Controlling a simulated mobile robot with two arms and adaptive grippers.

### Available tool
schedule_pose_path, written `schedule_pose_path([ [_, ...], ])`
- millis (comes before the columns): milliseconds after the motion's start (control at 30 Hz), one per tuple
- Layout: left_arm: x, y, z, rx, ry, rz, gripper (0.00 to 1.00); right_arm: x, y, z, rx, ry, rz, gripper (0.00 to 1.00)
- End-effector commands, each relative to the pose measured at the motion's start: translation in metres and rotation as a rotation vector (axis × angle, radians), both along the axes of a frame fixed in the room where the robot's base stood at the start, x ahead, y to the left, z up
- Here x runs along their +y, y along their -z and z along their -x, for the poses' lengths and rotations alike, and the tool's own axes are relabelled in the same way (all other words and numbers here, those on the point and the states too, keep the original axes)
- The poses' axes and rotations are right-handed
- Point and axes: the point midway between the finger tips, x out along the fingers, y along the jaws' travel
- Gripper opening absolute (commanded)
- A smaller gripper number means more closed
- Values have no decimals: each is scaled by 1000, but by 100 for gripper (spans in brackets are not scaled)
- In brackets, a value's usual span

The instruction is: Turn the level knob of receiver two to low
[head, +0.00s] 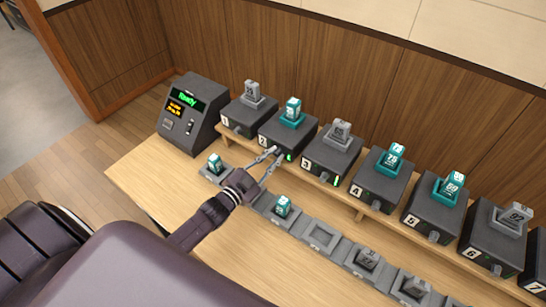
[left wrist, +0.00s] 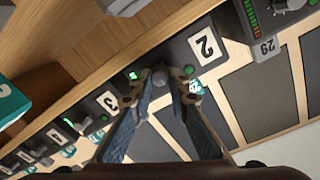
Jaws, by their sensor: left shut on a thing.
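Receiver two (head: 275,128) is a dark box with a white "2" label, on the raised wooden shelf between receivers one and three. A teal pack numbered on its face stands on top of it. My left gripper (head: 277,153) reaches the front of receiver two. In the left wrist view its two fingers (left wrist: 160,92) are closed on the small grey level knob (left wrist: 159,76), between the "2" label (left wrist: 206,45) and a lit green mark (left wrist: 132,75). The fingers partly hide the knob, and I cannot read its setting. My right gripper is not in view.
Receiver one (head: 246,113) and receiver three (head: 331,153) stand close on either side. A console reading "Ready" (head: 192,108) is at the left end. A row of grey trays (head: 320,237), some holding packs, lies on the table (head: 250,236) in front.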

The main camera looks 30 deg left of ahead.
Motion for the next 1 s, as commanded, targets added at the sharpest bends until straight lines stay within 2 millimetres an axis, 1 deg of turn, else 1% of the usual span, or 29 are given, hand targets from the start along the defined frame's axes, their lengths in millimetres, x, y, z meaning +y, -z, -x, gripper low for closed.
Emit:
schedule_pose_path([
  [567, 2, 4, 1, 82, -2, 541, 0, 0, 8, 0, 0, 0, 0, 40],
  [1000, 2, 6, 1, 140, -2, 955, 0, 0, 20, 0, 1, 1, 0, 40],
])
